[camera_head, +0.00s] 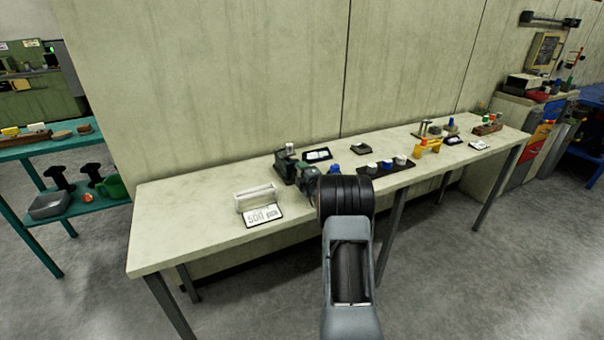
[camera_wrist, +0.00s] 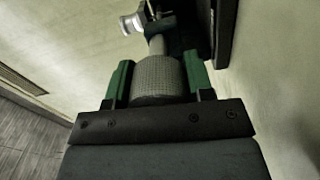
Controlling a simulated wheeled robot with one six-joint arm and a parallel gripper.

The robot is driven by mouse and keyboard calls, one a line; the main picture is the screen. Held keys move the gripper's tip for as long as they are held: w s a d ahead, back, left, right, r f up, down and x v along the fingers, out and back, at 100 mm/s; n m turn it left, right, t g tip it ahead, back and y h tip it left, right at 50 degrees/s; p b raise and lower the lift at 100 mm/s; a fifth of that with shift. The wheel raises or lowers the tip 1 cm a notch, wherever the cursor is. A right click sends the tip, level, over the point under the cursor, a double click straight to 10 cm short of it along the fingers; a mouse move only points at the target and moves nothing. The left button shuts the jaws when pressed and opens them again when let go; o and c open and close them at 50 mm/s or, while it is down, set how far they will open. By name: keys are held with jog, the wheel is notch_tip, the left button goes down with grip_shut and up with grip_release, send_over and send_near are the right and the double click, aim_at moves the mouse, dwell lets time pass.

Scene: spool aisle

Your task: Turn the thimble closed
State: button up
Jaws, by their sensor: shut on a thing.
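The thimble (camera_wrist: 160,82) is a grey knurled cylinder in the middle of the wrist view. My gripper (camera_wrist: 158,72) has its two green fingers on either side of it and is shut on it. A narrower plain sleeve (camera_wrist: 157,46) runs from the thimble to a dark body (camera_wrist: 163,27) at the top. A small round silvery part (camera_wrist: 131,23) sits left of that body. In the head view a dark green device (camera_head: 284,166) stands on the bench, close to the end of my arm. The thimble is not distinguishable there.
The long pale bench (camera_head: 185,208) holds a white rack (camera_head: 256,197) and a "500" card (camera_head: 262,215) left of my arm. A dark mat (camera_head: 400,178) with several small capped items lies to the right. A yellow stand (camera_head: 428,147) is farther right. The bench's left end is clear.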

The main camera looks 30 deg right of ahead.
jog(key=o, duration=0.9)
jog(key=shift+o, duration=0.2)
jog(key=shift+s, duration=0.15)
jog(key=s+a, duration=0.1)
jog(key=s, duration=1.2)
jog(key=shift+s+a, duration=0.2)
jog(key=shift+a, duration=0.2)
